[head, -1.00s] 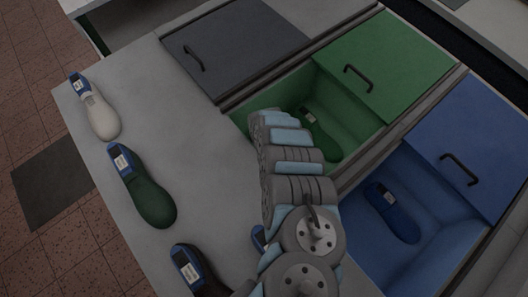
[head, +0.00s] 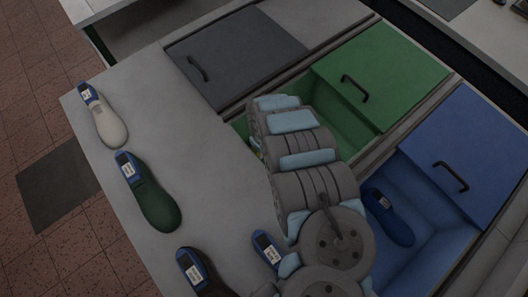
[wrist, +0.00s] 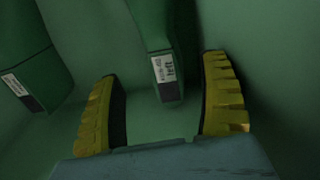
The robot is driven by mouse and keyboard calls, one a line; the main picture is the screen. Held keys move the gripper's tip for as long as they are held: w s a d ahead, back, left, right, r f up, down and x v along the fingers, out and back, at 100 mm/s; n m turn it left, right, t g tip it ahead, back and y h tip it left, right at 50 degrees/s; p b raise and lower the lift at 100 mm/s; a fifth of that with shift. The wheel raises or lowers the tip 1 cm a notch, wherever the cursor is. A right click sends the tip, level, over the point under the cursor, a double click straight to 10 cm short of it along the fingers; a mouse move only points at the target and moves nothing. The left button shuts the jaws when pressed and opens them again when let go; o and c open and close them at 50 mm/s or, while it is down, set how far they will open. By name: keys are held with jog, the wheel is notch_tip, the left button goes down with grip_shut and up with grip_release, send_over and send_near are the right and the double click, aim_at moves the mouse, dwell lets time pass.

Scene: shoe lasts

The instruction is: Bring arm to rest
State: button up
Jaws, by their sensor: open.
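My gripper (wrist: 162,68) is open inside the green bin, its two yellow fingers spread apart. In the wrist view, a green shoe last (wrist: 164,78) with a white label lies just beyond and between the fingertips, and I see no finger closed on it. A second green last (wrist: 22,68) lies to the left, outside the fingers. In the head view, my arm covers most of the green bin's (head: 342,112) opening and hides the lasts in it, along with most of the gripper.
On the grey table stand a white last (head: 108,124), a green last (head: 155,202), a dark last (head: 195,272) and another blue-topped last (head: 266,248) beside my arm. The blue bin (head: 440,235) holds a blue last (head: 390,217). The dark bin's lid (head: 232,55) lies behind.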

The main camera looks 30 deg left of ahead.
jog(key=shift+r, duration=0.5)
dwell(0.3)
